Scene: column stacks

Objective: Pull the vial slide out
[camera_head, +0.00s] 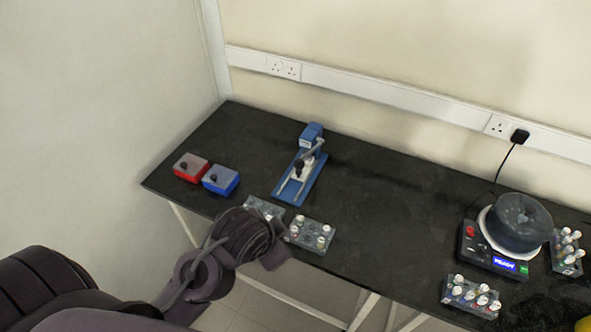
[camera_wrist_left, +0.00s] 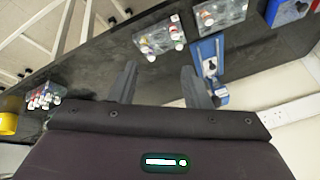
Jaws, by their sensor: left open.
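The device also shows in the left wrist view (camera_wrist_left: 210,50), beyond the right finger. My left gripper (camera_wrist_left: 160,85) is open, with nothing between its fingers. In the head view my left wrist (camera_head: 245,238) is at the table's front edge, in front of the device and apart from it. My right gripper is not in view.
Two clear vial racks (camera_head: 312,234) and (camera_head: 262,208) lie close by my left wrist, one partly hidden. A red box (camera_head: 191,167) and a blue box (camera_head: 220,180) sit left. A round machine (camera_head: 518,225) and more racks (camera_head: 471,297) stand right. The middle right is clear.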

